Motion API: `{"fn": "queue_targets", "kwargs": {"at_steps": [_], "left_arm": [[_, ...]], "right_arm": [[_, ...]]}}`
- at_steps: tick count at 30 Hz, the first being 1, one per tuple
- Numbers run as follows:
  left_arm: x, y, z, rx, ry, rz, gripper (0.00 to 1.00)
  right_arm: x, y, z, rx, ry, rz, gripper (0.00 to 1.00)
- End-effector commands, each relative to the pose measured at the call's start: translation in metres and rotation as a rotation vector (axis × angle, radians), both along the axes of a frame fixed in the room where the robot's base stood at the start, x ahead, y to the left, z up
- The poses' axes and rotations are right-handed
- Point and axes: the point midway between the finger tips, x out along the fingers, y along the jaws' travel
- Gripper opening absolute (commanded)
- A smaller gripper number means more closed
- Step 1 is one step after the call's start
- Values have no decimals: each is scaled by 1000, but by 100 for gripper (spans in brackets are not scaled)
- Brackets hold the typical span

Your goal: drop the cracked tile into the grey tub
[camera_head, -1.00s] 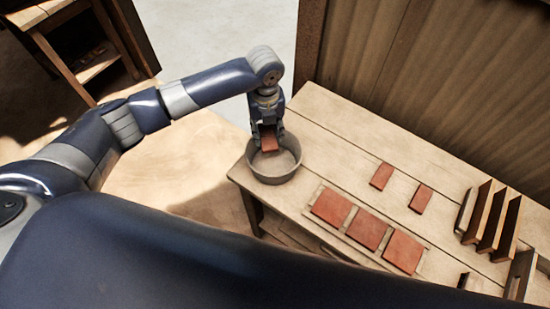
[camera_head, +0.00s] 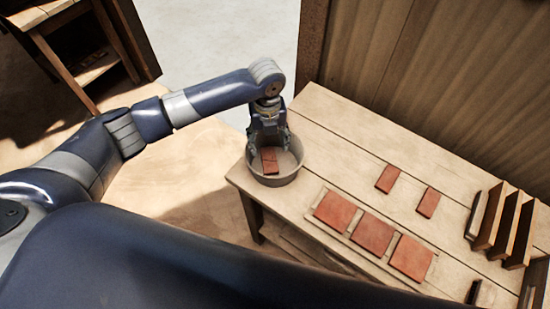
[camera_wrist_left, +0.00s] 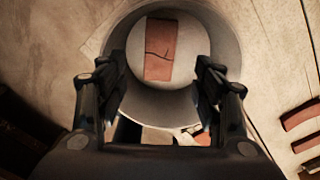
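The cracked tile (camera_head: 269,161) is a small reddish tile with a dark crack line across it. It lies inside the grey tub (camera_head: 292,172), and in the left wrist view the tile (camera_wrist_left: 160,50) rests flat on the tub's floor. The round tub (camera_wrist_left: 222,38) stands at the left end of the bench. My left gripper (camera_head: 267,147) is over the tub, pointing down. In the left wrist view its fingers (camera_wrist_left: 159,88) are spread wide with nothing between them, apart from the tile. My right gripper is not in view.
Three larger red tiles (camera_head: 372,233) lie in a row on a board at the bench front. Two smaller tiles (camera_head: 388,179) lie behind them. A wooden rack (camera_head: 507,222) stands at the right. A corrugated wall (camera_head: 440,70) rises behind the bench.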

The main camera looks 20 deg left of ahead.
Motion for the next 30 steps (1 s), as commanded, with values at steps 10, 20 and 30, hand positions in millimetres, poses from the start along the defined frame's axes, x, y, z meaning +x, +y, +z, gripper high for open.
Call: {"fn": "queue_targets", "kwargs": {"at_steps": [10, 20, 30], "left_arm": [[1, 0, 9, 0, -1, 0, 61], [1, 0, 76, 1, -4, 0, 61], [0, 0, 118, 1, 0, 0, 61]], "right_arm": [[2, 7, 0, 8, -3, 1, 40], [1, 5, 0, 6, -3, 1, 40], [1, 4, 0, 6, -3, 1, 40]]}}
